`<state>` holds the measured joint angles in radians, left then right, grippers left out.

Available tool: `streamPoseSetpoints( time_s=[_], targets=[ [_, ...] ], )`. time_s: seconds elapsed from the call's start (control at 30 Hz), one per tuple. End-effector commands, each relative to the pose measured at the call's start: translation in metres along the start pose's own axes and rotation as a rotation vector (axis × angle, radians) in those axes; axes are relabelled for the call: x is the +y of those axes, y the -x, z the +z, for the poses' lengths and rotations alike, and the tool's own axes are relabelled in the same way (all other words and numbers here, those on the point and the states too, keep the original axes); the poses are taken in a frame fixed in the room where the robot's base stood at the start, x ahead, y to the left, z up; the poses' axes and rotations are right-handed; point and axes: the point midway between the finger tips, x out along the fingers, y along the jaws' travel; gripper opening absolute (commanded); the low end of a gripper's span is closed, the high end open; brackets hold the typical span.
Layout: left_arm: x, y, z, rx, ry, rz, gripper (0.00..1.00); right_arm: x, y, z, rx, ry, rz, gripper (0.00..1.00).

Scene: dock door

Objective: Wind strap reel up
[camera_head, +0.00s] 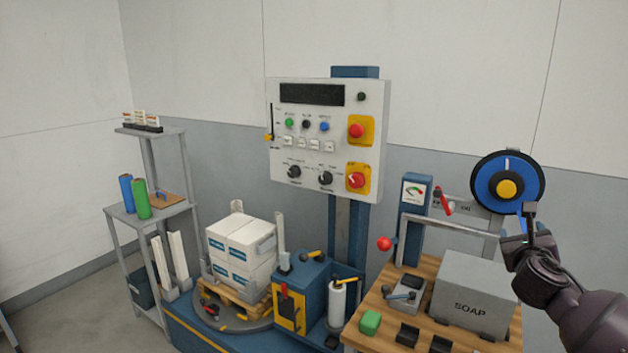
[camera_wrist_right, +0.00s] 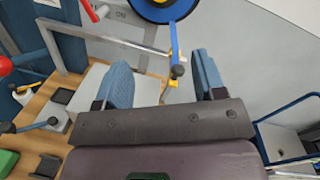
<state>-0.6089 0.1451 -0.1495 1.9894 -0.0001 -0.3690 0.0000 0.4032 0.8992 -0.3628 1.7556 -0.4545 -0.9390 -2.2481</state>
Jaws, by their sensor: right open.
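The strap reel (camera_head: 507,183) is a blue disc with a black rim and a yellow hub, mounted at the wall on the right. Its lower part shows at the top of the right wrist view (camera_wrist_right: 166,8). My right gripper (camera_head: 527,232) is just below the reel. My left gripper is not in view.
A wooden bench (camera_head: 425,281) below holds a grey SOAP box (camera_head: 475,295), a green block (camera_head: 370,322) and small dark parts. A red-knobbed lever (camera_head: 384,243) stands left of the reel. A control panel (camera_head: 327,137) and wrapped boxes (camera_head: 241,250) are farther left.

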Motion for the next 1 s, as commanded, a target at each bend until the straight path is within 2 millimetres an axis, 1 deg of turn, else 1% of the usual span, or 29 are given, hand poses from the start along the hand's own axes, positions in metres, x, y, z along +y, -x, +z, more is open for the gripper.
streamPoseSetpoints(
  time_s=[0.27, 0.4, 0.53, 0.67, 0.77, 0.87, 0.97, 1.0],
  targets=[
    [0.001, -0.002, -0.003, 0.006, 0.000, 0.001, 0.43, 0.009, 0.001, 0.005, -0.015, -0.386, 0.058, 0.64],
    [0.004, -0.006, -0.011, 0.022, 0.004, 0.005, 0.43, 0.018, 0.004, 0.013, -0.012, -0.650, 0.125, 0.64],
    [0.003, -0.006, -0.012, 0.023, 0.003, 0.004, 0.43, 0.034, 0.011, 0.022, 0.012, -0.944, 0.208, 0.64],
    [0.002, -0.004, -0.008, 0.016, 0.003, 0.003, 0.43, 0.056, 0.024, 0.019, 0.084, -1.253, 0.289, 0.64],
    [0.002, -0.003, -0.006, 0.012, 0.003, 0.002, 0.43, 0.076, 0.039, 0.007, 0.172, -1.501, 0.340, 0.64],
    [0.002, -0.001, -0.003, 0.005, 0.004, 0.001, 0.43, 0.097, 0.060, -0.011, 0.288, -1.757, 0.371, 0.64],
    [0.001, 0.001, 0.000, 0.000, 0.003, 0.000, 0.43, 0.118, 0.084, -0.035, 0.426, -2.024, 0.374, 0.64],
    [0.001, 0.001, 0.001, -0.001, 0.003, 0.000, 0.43, 0.126, 0.096, -0.046, 0.486, -2.134, 0.366, 0.64]
  ],
)
